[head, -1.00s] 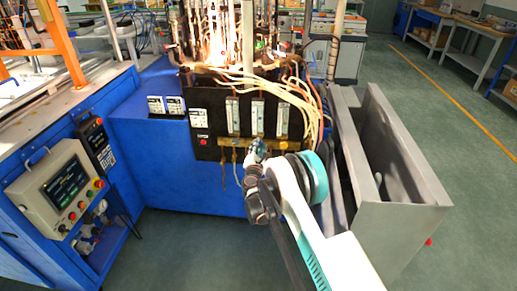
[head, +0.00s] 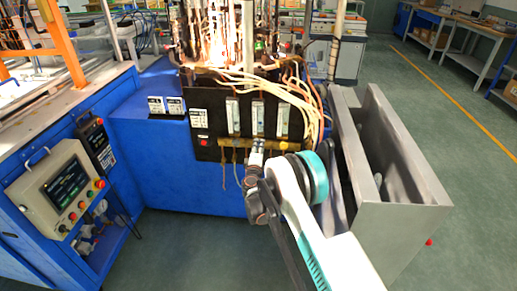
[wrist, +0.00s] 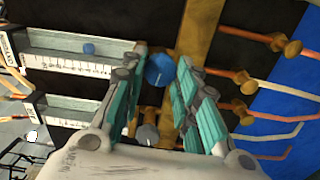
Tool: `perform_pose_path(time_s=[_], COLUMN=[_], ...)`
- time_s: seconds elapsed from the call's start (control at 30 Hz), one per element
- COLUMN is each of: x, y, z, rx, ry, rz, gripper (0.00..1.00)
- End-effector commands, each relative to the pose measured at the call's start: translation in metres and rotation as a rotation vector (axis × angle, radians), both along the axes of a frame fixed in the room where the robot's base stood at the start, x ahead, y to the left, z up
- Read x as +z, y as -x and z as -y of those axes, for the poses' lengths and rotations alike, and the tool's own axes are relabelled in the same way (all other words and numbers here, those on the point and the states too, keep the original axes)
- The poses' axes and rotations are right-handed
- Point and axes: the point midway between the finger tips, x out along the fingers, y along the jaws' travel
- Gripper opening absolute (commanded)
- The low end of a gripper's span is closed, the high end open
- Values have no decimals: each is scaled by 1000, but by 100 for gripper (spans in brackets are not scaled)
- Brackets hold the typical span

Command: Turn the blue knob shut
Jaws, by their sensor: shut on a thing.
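The blue knob (wrist: 160,70) sits on the brass bar of the black panel, between my fingertips in the wrist view. My gripper (wrist: 163,73) has its teal fingers on both sides of the knob and is shut on it. In the head view my gripper (head: 256,147) reaches the brass bar (head: 236,142) below the flow meters. There the wrist hides the knob. A second, greyish knob (wrist: 148,134) shows between the fingers nearer my palm, lower in the wrist view.
Flow meters (head: 256,118) stand on the black panel (head: 216,105) above the bar. Brass fittings with thin tubes (wrist: 243,78) lie beside my right finger in the wrist view. Pale hoses (head: 270,84) hang above. A grey metal bin (head: 405,222) stands right of my arm.

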Motion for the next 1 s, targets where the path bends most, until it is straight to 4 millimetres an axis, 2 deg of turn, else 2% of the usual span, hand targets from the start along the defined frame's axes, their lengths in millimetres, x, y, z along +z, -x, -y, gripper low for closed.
perform_pose_path(time_s=[0.3,0.77,0.8,0.87,0.9,1.0], x=[0,0,0,0,0,0], y=[0,0,0,0,0,0], z=[1,1,1,1,1,0], rx=[-1,-1,-1,-1,-1,-1], ry=[-99,-113,-113,-113,-113,-112], rz=[3,4,4,4,4,4], gripper=[5,5,31,44,49,49])
